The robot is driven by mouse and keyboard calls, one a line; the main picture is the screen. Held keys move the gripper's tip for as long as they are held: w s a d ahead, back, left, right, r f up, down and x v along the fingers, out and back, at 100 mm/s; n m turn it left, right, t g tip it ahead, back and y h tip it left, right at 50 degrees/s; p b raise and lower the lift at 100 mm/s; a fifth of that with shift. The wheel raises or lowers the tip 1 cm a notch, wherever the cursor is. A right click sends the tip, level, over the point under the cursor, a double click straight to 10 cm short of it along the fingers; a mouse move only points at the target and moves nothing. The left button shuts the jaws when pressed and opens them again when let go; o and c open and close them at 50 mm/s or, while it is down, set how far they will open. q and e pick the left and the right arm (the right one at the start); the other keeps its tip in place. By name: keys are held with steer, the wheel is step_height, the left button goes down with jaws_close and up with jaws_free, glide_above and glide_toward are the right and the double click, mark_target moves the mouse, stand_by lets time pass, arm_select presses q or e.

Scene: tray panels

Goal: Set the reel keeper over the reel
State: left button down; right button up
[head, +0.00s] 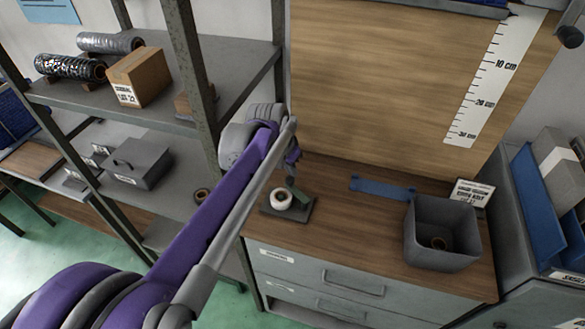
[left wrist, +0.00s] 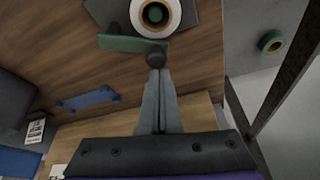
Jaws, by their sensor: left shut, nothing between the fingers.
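The reel (head: 281,198) is a white roll lying flat on a dark square base plate (head: 268,211) on the wooden counter. In the left wrist view the reel (left wrist: 175,16) shows a dark core at the top. The reel keeper (head: 303,197) is a green bar. In the left wrist view the keeper (left wrist: 128,44) lies along the reel's edge, beside the core and not across it. A dark round knob (left wrist: 155,55) sits near its right end. My left gripper (head: 291,177) is shut and empty, its fingertips (left wrist: 157,72) close to the knob; contact is unclear.
A blue strip (head: 382,188) lies at the back. A metal shelf post (head: 190,70) stands left of the arm. The middle counter is clear.

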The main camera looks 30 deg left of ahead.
arm_select(q)
steer(key=shift+s+n, duration=0.15)
steer(key=shift+n, duration=0.25)
steer(key=shift+s+a+n+y, duration=0.15)
steer(key=shift+s+n+y, duration=0.3)
steer(key=shift+n, duration=0.35)
steer(key=shift+s+a+n+y, duration=0.15)
steer(key=shift+s+n+y, duration=0.1)
steer(key=shift+s+n, duration=0.6)
steer(key=shift+n, duration=0.05)
steer(key=shift+s, duration=0.1)
